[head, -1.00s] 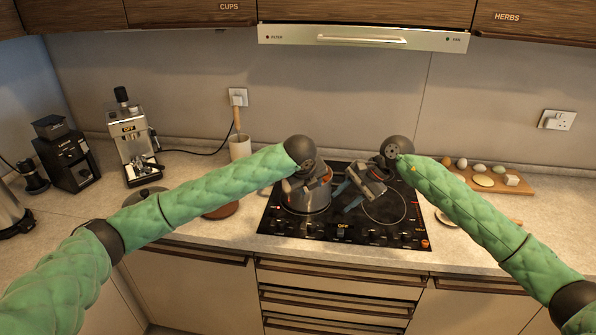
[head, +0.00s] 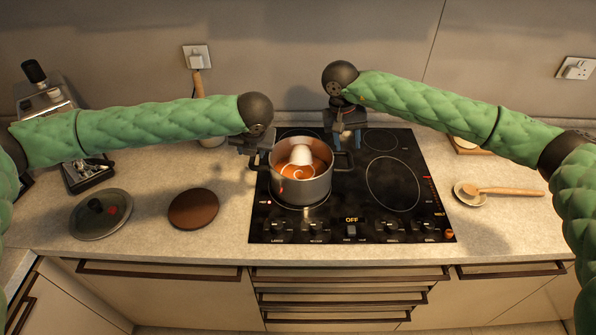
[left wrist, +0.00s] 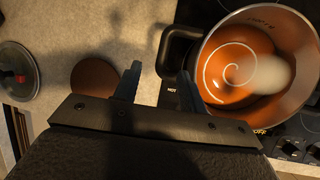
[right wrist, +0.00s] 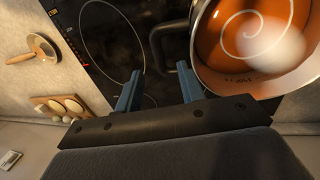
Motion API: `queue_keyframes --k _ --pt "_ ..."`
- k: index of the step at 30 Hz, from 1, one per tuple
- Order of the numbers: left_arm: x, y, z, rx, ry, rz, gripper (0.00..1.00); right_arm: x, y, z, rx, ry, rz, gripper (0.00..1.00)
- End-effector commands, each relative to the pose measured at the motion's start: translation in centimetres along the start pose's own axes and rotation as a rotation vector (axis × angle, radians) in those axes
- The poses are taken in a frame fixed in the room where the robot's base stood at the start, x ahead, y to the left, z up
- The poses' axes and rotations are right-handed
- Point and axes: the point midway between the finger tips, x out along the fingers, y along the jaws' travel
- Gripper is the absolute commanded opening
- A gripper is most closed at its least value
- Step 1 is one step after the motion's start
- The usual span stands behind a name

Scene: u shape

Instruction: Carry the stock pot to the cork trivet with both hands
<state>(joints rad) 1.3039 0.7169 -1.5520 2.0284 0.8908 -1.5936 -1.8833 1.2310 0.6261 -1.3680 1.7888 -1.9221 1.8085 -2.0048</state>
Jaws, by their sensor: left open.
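The stock pot (head: 301,192) is a steel pot with orange soup and a pale swirl, standing on the left front of the hob. Its side handles are dark. My left gripper (head: 252,158) is open at the pot's left; in the left wrist view its fingers (left wrist: 158,78) are apart, with the left handle (left wrist: 172,45) near the right finger. My right gripper (head: 344,140) is at the pot's right; in the right wrist view its open fingers (right wrist: 160,86) point toward the right handle (right wrist: 157,45). The brown round cork trivet (head: 193,209) lies bare on the counter, left of the hob.
A pot lid (head: 100,214) lies left of the trivet. A coffee machine (head: 85,172) and a utensil crock (head: 211,136) stand behind. A wooden spoon (head: 503,191) rests on a dish at right. Counter between trivet and hob is clear.

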Motion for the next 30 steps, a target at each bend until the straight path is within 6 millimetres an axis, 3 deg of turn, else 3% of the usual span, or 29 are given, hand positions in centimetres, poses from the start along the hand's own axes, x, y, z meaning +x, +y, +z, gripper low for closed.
queue_keyframes --k 8,21,30 --pt "1.3 0.0 0.0 -0.002 0.001 0.001 0.41 1.4 0.0 0.1 0.001 -0.003 -0.001 0.39" --pt "6.8 -0.1 0.1 -0.003 0.000 -0.001 0.41 6.8 -0.1 0.1 0.002 -0.003 -0.002 0.39" --pt "7.8 0.0 0.1 -0.002 -0.001 0.000 0.41 7.8 -0.1 0.0 0.001 0.000 -0.002 0.39"
